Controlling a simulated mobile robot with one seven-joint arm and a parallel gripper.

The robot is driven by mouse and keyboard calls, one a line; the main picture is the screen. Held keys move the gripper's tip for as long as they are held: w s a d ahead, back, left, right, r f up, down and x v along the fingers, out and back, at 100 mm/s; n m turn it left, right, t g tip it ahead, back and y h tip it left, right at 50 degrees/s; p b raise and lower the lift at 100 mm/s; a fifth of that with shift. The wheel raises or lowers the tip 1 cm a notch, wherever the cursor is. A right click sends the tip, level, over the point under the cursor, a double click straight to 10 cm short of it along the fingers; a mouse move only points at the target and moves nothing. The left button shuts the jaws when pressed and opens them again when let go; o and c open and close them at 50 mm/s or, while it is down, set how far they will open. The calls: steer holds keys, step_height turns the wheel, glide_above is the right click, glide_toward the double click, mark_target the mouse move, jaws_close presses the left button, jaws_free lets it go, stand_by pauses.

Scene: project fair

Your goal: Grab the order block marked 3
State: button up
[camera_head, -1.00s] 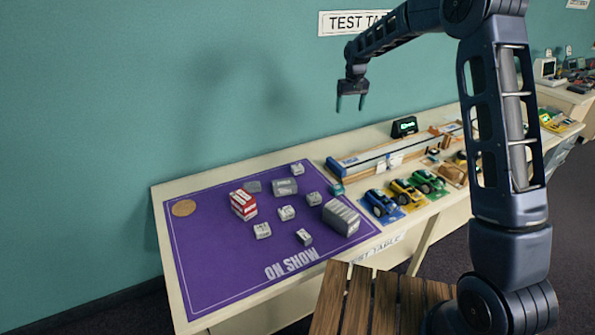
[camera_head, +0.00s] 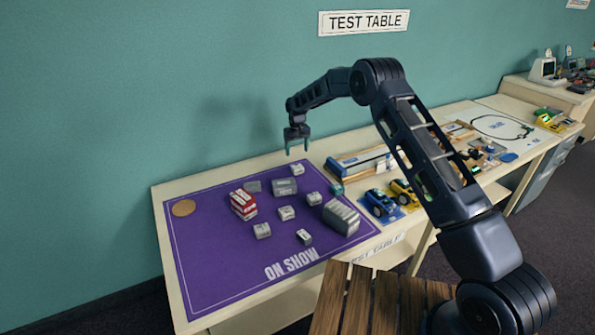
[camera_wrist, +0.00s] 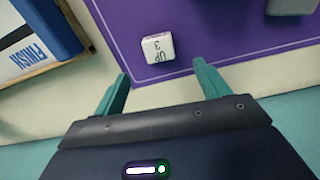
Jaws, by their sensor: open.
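A small whitish block (camera_wrist: 158,48) in the wrist view carries the marks "UP" and "3" on its face. It lies on the purple mat near its edge. It appears to be the block (camera_head: 297,169) at the mat's back right corner in the head view. My gripper (camera_head: 297,151) is open and empty, pointing down above and behind that block. In the wrist view my gripper (camera_wrist: 160,70) has its two teal fingers apart, with the block just beyond and between their tips, not touched.
The purple mat (camera_head: 215,270) also bears several small grey blocks, a red-and-white box (camera_head: 243,204) and a larger grey block (camera_head: 341,217). A blue-and-white "FINISH" track end (camera_wrist: 35,40) stands close beside the mat. Toy cars (camera_head: 380,202) sit to the right.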

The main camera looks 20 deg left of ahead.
mark_target(298, 166)
step_height(298, 166, down, 11)
steer(key=shift+w+r, duration=0.15)
steer(key=shift+r, duration=0.05)
steer(key=c, duration=1.1)
steer(key=shift+o, duration=0.2)
steer(key=shift+r, duration=0.15)
